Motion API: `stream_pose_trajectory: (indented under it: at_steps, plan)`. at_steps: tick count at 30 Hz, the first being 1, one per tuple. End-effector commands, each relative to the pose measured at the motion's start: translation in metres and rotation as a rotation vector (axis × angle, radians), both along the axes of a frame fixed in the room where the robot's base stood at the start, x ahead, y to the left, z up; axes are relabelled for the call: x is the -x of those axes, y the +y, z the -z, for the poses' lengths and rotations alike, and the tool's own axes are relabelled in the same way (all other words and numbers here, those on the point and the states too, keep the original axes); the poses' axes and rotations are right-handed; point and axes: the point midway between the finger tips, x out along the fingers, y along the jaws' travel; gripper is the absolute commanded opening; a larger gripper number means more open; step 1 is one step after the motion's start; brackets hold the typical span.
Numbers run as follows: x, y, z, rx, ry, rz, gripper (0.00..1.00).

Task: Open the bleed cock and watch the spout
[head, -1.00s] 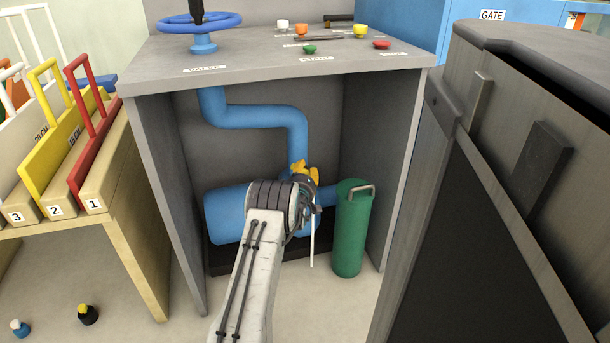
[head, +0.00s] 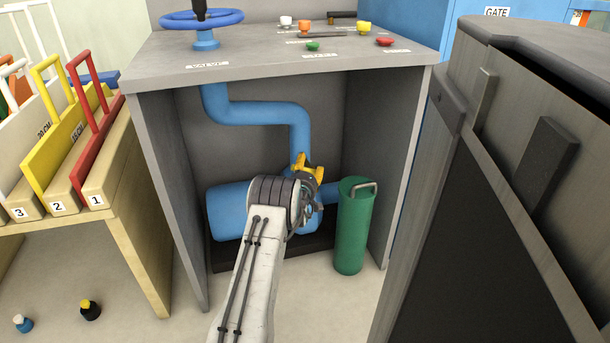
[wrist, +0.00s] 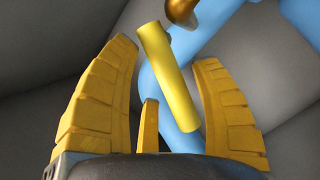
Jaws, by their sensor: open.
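The bleed cock shows in the wrist view as a yellow lever (wrist: 168,78) beside a brass-coloured fitting (wrist: 182,10) on blue pipework. My gripper (wrist: 166,55) is open, its yellow fingers on either side of the lever. The lever slants, its lower end close to the right finger; I cannot tell whether they touch. In the head view my gripper (head: 307,171) is at the blue pipe (head: 299,135) inside the grey bench, where the wrist hides most of the cock. I cannot make out the spout. No stream shows below the gripper.
A green can (head: 353,230) with a metal handle stands just right of my gripper. The grey bench (head: 150,75) surrounds the pipes, with a blue handwheel (head: 203,18) on top. A wooden rack (head: 120,190) is left, and a dark panel (head: 450,230) stands close on the right.

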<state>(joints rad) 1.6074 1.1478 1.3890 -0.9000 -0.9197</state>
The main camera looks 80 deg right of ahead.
Motion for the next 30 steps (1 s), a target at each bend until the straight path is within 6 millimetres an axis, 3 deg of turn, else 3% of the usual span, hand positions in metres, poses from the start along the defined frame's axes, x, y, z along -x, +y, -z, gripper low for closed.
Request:
stream_pose_trajectory:
  at_steps: [8,30]
  plan:
    - [-0.001,0.018,-0.002,-0.001,0.0,0.001,0.58]
    - [-0.005,0.106,-0.006,-0.003,0.0,-0.001,0.58]
